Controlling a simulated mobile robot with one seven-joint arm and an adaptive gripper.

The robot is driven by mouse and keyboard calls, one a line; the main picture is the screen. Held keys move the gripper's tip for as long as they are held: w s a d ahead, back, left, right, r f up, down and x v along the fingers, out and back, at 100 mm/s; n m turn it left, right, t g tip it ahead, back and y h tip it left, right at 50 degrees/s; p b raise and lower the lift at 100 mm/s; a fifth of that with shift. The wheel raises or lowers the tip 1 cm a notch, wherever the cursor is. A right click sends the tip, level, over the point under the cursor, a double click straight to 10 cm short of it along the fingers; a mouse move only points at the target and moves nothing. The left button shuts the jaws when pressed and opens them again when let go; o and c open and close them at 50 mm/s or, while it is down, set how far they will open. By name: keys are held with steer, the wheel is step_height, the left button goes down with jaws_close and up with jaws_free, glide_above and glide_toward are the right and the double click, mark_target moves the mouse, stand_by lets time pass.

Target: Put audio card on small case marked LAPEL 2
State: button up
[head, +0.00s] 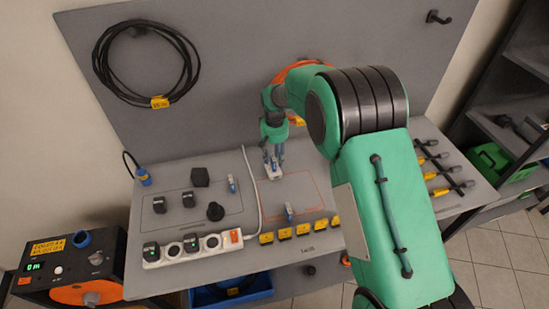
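My gripper (273,160) points down over the back middle of the grey table, at the edge of a red-outlined area. A small white and blue item (272,171) shows between or just below its fingertips; I cannot tell whether they grip it. Two similar small blue and white items stand on the table, one left (232,185) and one nearer the front (289,211). None can be surely told as the audio card. A row of several small yellow-marked pieces (284,234) lies along the front edge. Their lettering is too small to read, so LAPEL 2 cannot be picked out.
Black blocks (187,199) and a round black knob-like piece (215,211) stand at left. A white power strip (182,251) lies at the front left, its pale cable (250,185) running back. Black-handled pieces (440,173) lie right.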

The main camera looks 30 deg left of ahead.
step_height(320, 180, up, 12)
steer(key=p, duration=0.1)
stand_by(0.5)
stand_by(0.5)
stand_by(0.4)
